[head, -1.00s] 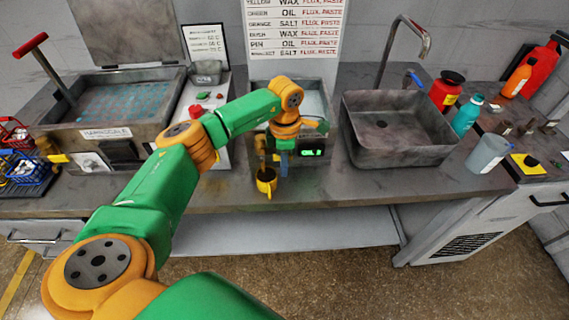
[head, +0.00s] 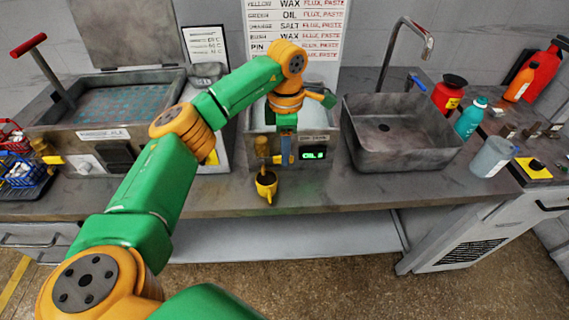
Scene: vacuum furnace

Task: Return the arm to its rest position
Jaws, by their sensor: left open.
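My left arm reaches in from the lower left. Its left gripper (head: 286,152) hangs in front of a small steel bath with a green-lit display (head: 314,154). The gripper is open; its fingers are small and partly hidden by the wrist, and I see nothing held between them. A yellow cup-shaped part (head: 266,184) sits just below and to the left of the fingers, by a brass valve (head: 262,148) on the bath's front. I cannot tell whether the fingers touch the bath. My right gripper is not in view.
A large bath (head: 112,100) with a raised lid stands at left. A steel sink (head: 400,145) with a tall tap (head: 390,55) stands at right. Bottles, including a teal one (head: 469,118), and a grey beaker (head: 490,157) crowd the right. The counter's front strip (head: 360,185) is mostly clear.

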